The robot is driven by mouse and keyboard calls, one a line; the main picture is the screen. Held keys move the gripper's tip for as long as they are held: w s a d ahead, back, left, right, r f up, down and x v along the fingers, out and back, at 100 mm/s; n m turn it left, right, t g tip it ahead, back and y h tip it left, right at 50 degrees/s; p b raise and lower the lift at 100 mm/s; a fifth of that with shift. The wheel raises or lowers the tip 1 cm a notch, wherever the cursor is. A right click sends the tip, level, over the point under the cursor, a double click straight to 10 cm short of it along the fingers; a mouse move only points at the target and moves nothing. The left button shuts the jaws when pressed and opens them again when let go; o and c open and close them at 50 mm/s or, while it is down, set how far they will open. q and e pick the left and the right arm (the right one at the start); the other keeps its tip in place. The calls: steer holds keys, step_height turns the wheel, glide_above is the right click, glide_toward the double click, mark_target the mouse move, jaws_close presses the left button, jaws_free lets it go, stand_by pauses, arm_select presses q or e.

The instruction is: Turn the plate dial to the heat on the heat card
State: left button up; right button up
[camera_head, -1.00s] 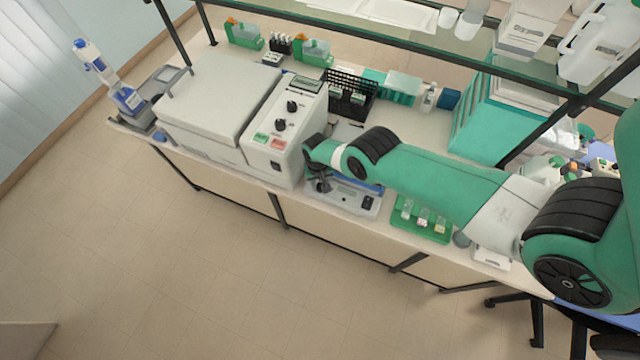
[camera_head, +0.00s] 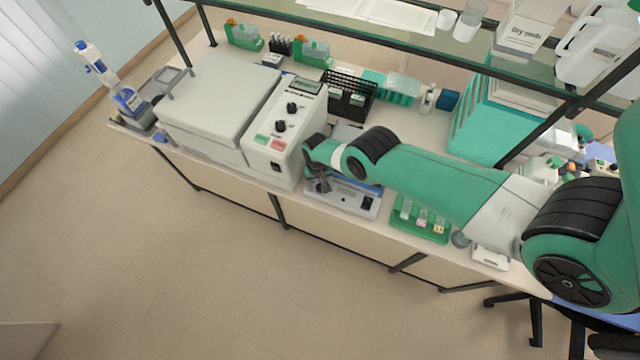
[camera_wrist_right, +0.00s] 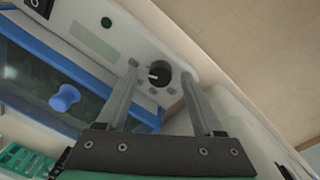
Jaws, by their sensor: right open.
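The plate (camera_head: 355,202) is a low white device with a blue-edged top on the bench, partly hidden behind my right arm in the head view. In the right wrist view, its pale front panel (camera_wrist_right: 125,42) carries a black round dial (camera_wrist_right: 158,74) with a white pointer mark and grey dots around it. My right gripper (camera_wrist_right: 160,70) is open, with one fingertip on each side of the dial in the picture; I cannot tell if they touch it. It also shows in the head view (camera_head: 319,184), at the plate's left front. I cannot make out the heat card. My left gripper is not in view.
A white machine with knobs (camera_head: 287,125) stands close left of my right gripper. A green tray with small vials (camera_head: 421,220) lies right of the plate. Open floor lies in front.

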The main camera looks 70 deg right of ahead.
mark_target(319, 188)
step_height(319, 188, up, 11)
steer(key=p, duration=1)
steer(key=shift+w+a, duration=0.2)
